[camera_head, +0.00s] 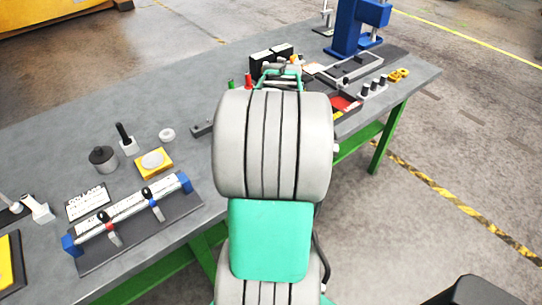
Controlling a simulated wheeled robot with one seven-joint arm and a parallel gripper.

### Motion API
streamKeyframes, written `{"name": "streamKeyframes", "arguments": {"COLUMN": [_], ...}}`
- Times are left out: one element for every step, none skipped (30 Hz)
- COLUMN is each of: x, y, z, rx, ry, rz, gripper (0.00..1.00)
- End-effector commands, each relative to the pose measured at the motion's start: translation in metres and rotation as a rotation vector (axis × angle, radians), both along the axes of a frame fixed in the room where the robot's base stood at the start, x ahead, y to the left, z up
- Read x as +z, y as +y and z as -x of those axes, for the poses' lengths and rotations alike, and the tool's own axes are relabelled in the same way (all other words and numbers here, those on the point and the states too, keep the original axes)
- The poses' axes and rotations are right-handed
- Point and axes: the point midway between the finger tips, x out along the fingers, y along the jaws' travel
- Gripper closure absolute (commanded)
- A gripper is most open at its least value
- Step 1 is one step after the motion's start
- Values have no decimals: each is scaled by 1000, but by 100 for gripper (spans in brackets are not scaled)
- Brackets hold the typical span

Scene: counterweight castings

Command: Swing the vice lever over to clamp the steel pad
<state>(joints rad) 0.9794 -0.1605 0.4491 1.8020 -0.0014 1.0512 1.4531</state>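My grey and green arm stands in the middle of the head view and hides part of the bench. My gripper (279,72) is at the far end of the arm, mostly hidden behind it; I cannot see whether its fingers are open or shut. I cannot clearly make out a vice, its lever or the steel pad. A dark grey device with a light bar (358,68) lies right of the gripper. A small upright black handle on a pale base (126,138) stands at left, beside a yellow plate with a pale round disc (152,161).
The grey bench (60,130) runs diagonally on green legs. A rail fixture with blue ends (128,218) lies front left. A tall blue machine (352,28) stands at the back. A red tray (345,104) and black-topped pegs (373,88) are right of my arm. The left-middle bench top has clear room.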

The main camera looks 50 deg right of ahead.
Motion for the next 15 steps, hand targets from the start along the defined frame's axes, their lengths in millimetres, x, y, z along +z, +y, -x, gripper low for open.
{"name": "streamKeyframes", "arguments": {"x": [1, 1, 1, 1, 1, 1, 1, 1, 1, 1, 1, 1, 1, 1, 1], "y": [-1, -1, -2, -2, -2, -2, -1, -1, -1, -1, -1, -1, -1, -1, -1], "z": [1, 1, 1, 2, 2, 2, 2, 2, 2, 2, 2, 2, 2, 2, 2], "rx": [-9, -13, -17, -19, -20, -21, -21, -20, -20, -20, -20, -19, -19, -19, -18], "ry": [-3, -3, -3, -2, -1, -1, -1, -1, -1, -1, -1, -1, -1, -1, -1], "rz": [3, 3, 3, 4, 3, 3, 3, 3, 3, 3, 2, 2, 2, 2, 2], "gripper": [100, 100, 100, 100, 100, 100, 100, 100, 100, 100, 100, 100, 100, 78, 75]}}
